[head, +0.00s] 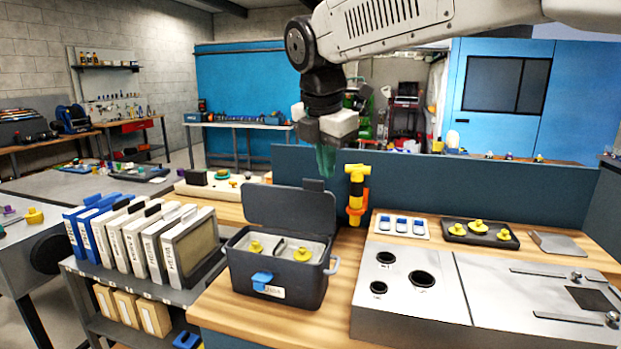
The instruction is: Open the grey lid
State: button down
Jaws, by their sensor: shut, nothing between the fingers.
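The grey lid (290,208) stands raised, roughly upright, at the back of a dark grey box (283,287) on the wooden bench. The box's inside shows, with yellow-knobbed pieces (302,254) in light compartments. A blue latch (262,280) is on the box's front and a light handle is at its right side. My gripper (326,168) is shut and empty, pointing down above and behind the lid's upper right part. A small dark tab at the lid's top edge lies just below the fingertips in the picture; I cannot tell whether they touch.
A yellow-and-orange tool (356,193) stands upright right of the lid, before a dark blue panel (430,190). A metal unit with round holes (406,290) is at the right. Upright labelled cases (145,240) stand at the left. A dark tray (478,233) lies at the back right.

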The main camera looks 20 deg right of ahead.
aim_at(306, 187)
jog(key=w+a+r+n, duration=0.2)
jog(key=w+a+n, duration=0.1)
jog(key=w+n, duration=0.35)
jog(key=w+d+f, duration=0.4)
jog(key=w+f, duration=0.2)
jog(key=f, duration=0.3)
jog(key=shift+w+d+t+h, duration=0.15)
jog(key=shift+d+t+h, duration=0.15)
jog(key=shift+d, duration=0.05)
jog(key=shift+a+f+m, duration=0.1)
jog(key=shift+m, duration=0.15)
